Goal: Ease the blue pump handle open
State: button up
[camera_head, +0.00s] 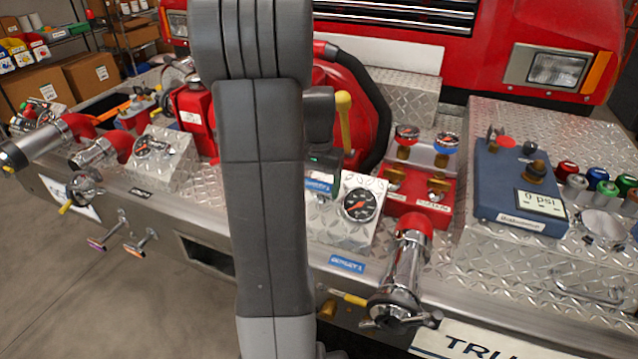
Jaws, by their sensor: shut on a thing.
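My own grey arm stands upright across the middle of the view. My gripper (322,158) shows only in part, as a dark body with a small green light, just right of the arm and above the bumper deck. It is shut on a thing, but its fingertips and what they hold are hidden. I cannot make out a blue pump handle for certain. A blue label (318,186) shows just below the gripper, and another blue label (347,263) is on the bumper's front face.
A yellow-tipped lever (343,105) stands close right of my gripper. A gauge box (358,206), a red valve block (418,200) and a chrome outlet (407,270) are to its right. A blue box reading 0 psi (500,185) is farther right. Open floor (60,290) shows at lower left.

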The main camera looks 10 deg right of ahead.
aim_at(317, 186)
jog(key=shift+s+a+r, duration=0.2)
jog(key=shift+s+r, duration=0.05)
jog(key=shift+r, duration=0.45)
jog(key=o, duration=1.4)
jog(key=shift+f, duration=0.1)
notch_tip(317, 186, up, 14)
jog(key=shift+f+p, duration=0.1)
jog(key=shift+p, duration=0.45)
jog(key=shift+d, duration=0.1)
dwell(1.5)
